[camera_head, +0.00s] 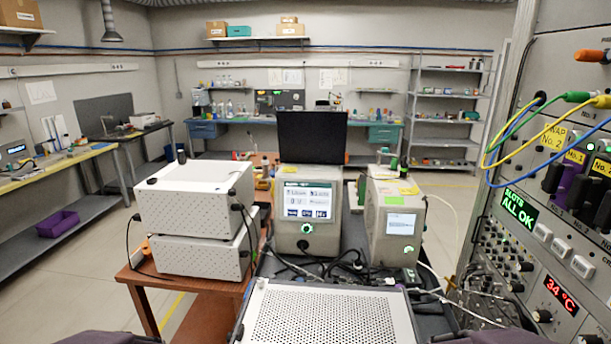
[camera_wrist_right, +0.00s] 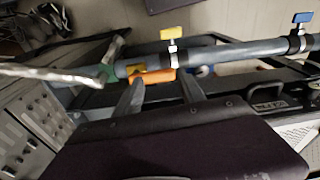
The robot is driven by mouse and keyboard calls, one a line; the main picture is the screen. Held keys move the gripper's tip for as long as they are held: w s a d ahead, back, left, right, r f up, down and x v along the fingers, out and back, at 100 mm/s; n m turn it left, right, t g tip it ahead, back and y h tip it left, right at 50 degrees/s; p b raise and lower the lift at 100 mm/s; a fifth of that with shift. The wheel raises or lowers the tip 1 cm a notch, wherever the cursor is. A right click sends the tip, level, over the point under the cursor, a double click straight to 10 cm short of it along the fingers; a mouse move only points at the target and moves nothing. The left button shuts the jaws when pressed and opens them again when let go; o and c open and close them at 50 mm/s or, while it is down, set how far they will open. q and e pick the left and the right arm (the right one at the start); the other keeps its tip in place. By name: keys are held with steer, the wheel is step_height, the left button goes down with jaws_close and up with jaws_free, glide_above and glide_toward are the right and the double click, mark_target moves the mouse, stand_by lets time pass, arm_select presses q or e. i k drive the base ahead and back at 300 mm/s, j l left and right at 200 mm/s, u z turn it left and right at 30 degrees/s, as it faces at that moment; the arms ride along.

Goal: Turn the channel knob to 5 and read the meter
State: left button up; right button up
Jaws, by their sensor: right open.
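In the head view, a grey box instrument (camera_head: 309,190) at the centre has a lit screen and a green-lit round knob (camera_head: 307,228). To its right, a second grey instrument (camera_head: 395,210) has a small lit display (camera_head: 401,224) and a green-lit spot (camera_head: 408,249). I cannot tell which knob is the channel knob or which display is the meter; the markings are too small to read. In the right wrist view, my right gripper (camera_wrist_right: 160,80) is open and empty, its fingers in front of a grey pipe (camera_wrist_right: 220,54). My left gripper is out of view.
A tall equipment rack (camera_head: 545,225) with cables, a green "ALL OK" display and several knobs stands close on the right. Two white boxes (camera_head: 195,195) are stacked on the left. A perforated metal case (camera_head: 325,315) and loose cables lie in front. The pipe carries yellow and blue valve handles.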

mark_target(544, 316)
steer(key=z, duration=1.75)
